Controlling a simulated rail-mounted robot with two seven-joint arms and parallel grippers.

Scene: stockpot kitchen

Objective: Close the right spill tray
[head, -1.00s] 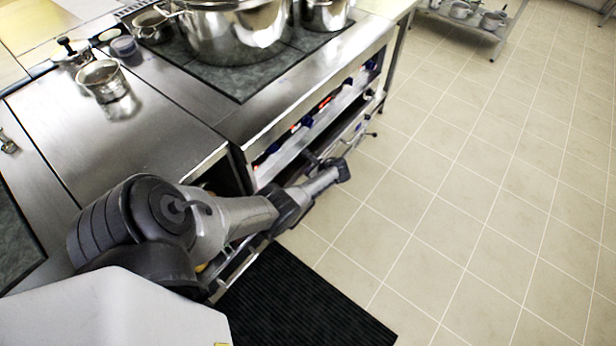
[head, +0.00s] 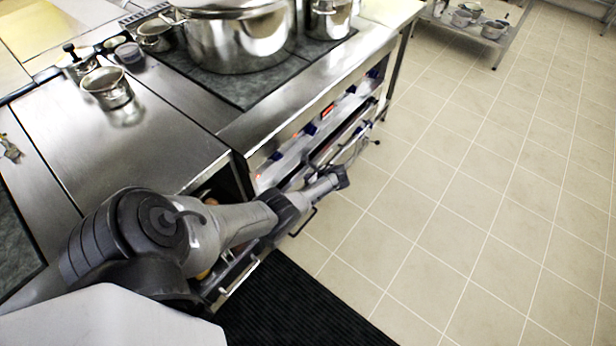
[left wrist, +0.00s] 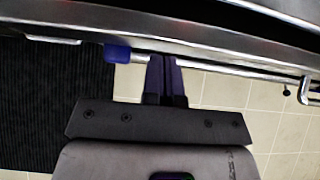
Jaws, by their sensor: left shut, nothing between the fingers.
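The right spill tray (head: 345,131) appears as a long metal tray with a dark inside, standing out from the front of the range below the cooktop. In the head view my left gripper (head: 341,178) is at its outer side, near the front. In the left wrist view the left gripper's fingers (left wrist: 165,78) are together and empty, with their tips at a long metal edge (left wrist: 215,62). I cannot tell whether they touch it. How far the tray stands out is partly hidden by my arm. My right gripper is not in view.
A lower drawer (head: 233,281) with items inside stands open beneath my left arm. A large stockpot (head: 240,42) and a smaller pot (head: 328,17) stand on the cooktop. A black mat (head: 300,305) lies on the floor. The tiled floor (head: 470,200) at right is clear.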

